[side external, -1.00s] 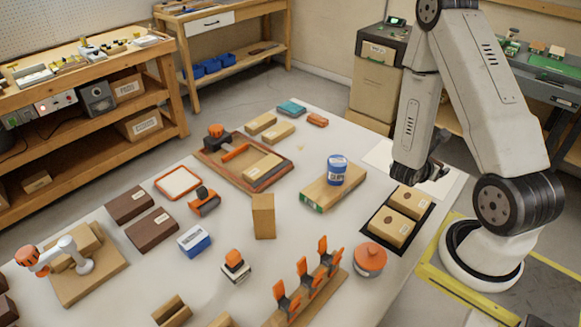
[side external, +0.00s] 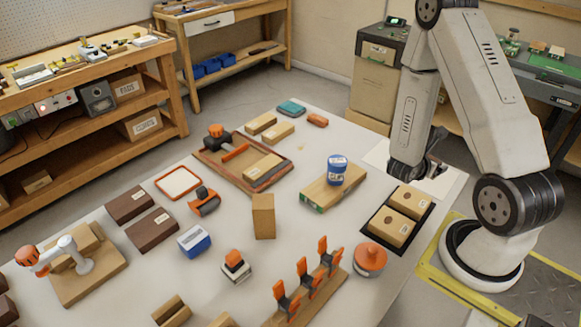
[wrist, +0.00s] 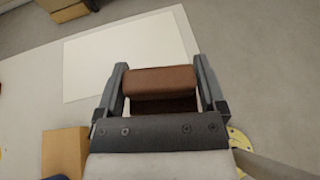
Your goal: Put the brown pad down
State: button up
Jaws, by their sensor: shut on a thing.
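The brown pad (wrist: 160,83) lies crosswise between the two fingers of my gripper (wrist: 160,76) in the wrist view. The fingers are shut on its two ends. In the side view my gripper (side external: 430,168) is at the right end of the bench, over or close to a white sheet (side external: 448,186); the pad itself is hard to make out there. The white sheet (wrist: 112,55) shows beyond and left of the pad in the wrist view. I cannot tell whether the pad touches anything below it.
A black tray (side external: 374,229) with two tan boxes stands just in front of my gripper. A wooden block (side external: 318,199) bears a blue tub (side external: 337,170) to its left. An orange-lidded pot (side external: 370,260) stands nearer. The bench's right edge is close by.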

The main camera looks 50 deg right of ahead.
jog(key=w+d+m+g, duration=0.2)
jog(key=w+d+g, duration=0.1)
jog(key=w, duration=1)
jog(key=shift+w+r+m+y, duration=0.15)
jog(key=shift+w+m+y, duration=0.15)
jog(key=shift+y, duration=0.1)
send_over(366, 152)
jog(key=s+a, duration=0.2)
notch_tip(366, 152, down, 6)
jog(key=shift+s+f, duration=0.15)
jog(key=shift+f, duration=0.1)
jog(key=shift+w+d+f, duration=0.4)
jog(key=shift+w+f, duration=0.1)
jog(key=shift+f, duration=0.2)
jog(key=shift+w+d+f, duration=0.35)
jog(key=shift+w+f, duration=0.1)
jog(key=shift+f, duration=0.2)
jog(key=shift+f, duration=0.1)
jog(key=shift+w+d+f, duration=0.2)
jog(key=shift+f, duration=1.6)
